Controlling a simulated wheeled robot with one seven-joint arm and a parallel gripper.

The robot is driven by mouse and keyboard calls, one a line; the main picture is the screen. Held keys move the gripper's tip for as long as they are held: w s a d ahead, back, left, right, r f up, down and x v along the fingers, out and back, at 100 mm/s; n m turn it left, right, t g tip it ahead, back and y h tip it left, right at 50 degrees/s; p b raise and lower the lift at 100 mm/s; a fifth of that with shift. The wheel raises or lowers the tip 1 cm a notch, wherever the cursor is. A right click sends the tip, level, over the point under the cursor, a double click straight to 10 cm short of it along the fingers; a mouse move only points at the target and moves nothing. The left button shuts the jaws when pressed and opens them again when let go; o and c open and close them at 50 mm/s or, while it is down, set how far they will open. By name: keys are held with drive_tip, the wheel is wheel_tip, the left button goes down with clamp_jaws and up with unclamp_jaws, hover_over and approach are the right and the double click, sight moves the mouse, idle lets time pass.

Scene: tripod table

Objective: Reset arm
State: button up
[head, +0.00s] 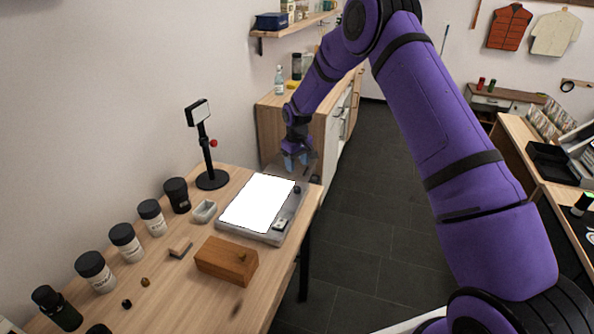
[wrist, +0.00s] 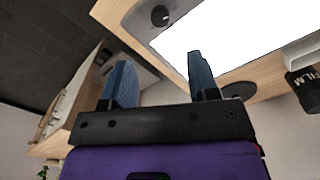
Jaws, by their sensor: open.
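My purple arm reaches from the right over to the far end of the table in the head view. My gripper (head: 295,160) hangs there, just beyond the light panel (head: 258,203) with its bright white top. In the wrist view my gripper (wrist: 159,80) shows two blue fingers spread apart with nothing between them. The light panel (wrist: 225,35) lies past the fingertips in that view, with a dark knob (wrist: 160,15) at its corner. The gripper appears empty and apart from the panel.
The wooden table (head: 205,300) holds a wooden box (head: 226,261), a small grey tray (head: 204,211), a black stand (head: 211,179) and several dark-lidded jars (head: 126,242) along the wall. A wooden cabinet (head: 290,118) stands behind. Dark floor (head: 360,215) is clear to the right.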

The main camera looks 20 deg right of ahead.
drive_tip(key=shift+r, duration=0.15)
drive_tip(key=s+d+r+m+t, duration=0.1)
drive_tip(key=s+r, duration=0.5)
drive_tip(key=r, duration=0.4)
drive_tip(key=s+d+r+t, duration=0.1)
drive_tip(key=s+d+r, duration=0.1)
drive_tip(key=s+r, duration=0.6)
drive_tip(key=s+d+r+m+t, duration=0.1)
drive_tip(key=s+r, duration=0.3)
drive_tip(key=r, duration=0.9)
drive_tip(key=s+d+r+m+t, duration=0.1)
drive_tip(key=s+r, duration=0.1)
drive_tip(key=s, duration=1.3)
drive_tip(key=s+d+r+m+t, duration=0.1)
drive_tip(key=s+d+r, duration=0.1)
drive_tip(key=s, duration=1.3)
drive_tip(key=shift+s+r+m, duration=0.35)
drive_tip(key=shift+r+m, duration=0.05)
drive_tip(key=shift+r, duration=0.45)
